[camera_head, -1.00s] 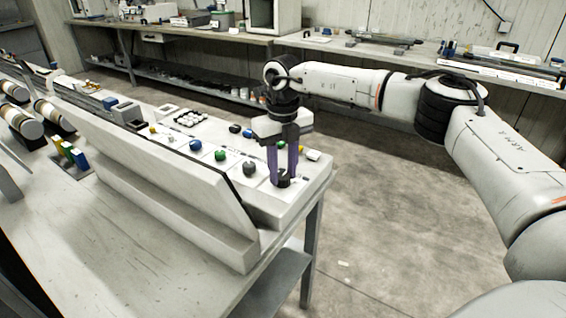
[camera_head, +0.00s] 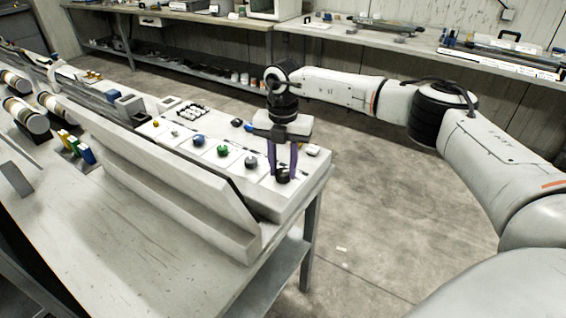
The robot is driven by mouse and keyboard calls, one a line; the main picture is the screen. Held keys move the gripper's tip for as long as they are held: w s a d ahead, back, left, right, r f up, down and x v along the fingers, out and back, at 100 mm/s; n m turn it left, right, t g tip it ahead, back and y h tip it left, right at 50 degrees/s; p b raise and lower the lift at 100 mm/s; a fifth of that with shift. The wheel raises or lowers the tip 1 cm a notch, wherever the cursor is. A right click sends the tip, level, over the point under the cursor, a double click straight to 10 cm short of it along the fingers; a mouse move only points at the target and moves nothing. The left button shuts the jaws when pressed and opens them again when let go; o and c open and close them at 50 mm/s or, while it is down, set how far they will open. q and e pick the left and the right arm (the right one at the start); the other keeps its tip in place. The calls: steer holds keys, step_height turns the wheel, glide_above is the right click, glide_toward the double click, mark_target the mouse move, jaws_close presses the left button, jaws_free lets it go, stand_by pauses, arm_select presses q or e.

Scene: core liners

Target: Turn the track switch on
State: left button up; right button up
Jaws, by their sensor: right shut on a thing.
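My right gripper (camera_head: 282,172) points down at the near right end of a white control panel (camera_head: 262,203) on the table. Its purple fingers are shut on a small black knob (camera_head: 282,175), taken to be the track switch; the fingers partly hide it, so its turn position cannot be read. To its left on the panel are a grey knob (camera_head: 250,162), a green knob (camera_head: 223,151) and a blue knob (camera_head: 198,140). My left gripper is not in view.
A long pale raised board (camera_head: 160,180) runs along the panel's left side. Striped cylinders (camera_head: 30,118) and coloured blocks (camera_head: 78,147) lie at left. The table's near surface (camera_head: 110,250) is clear. Benches with equipment line the back wall, with open floor between.

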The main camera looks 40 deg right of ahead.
mark_target(283, 172)
steer(key=shift+m, duration=0.4)
steer(key=shift+r, duration=0.1)
steer(key=o, duration=1.1)
steer(key=shift+c, duration=0.2)
step_height(283, 172, up, 10)
steer(key=shift+b, duration=0.45)
steer(key=shift+r, duration=0.1)
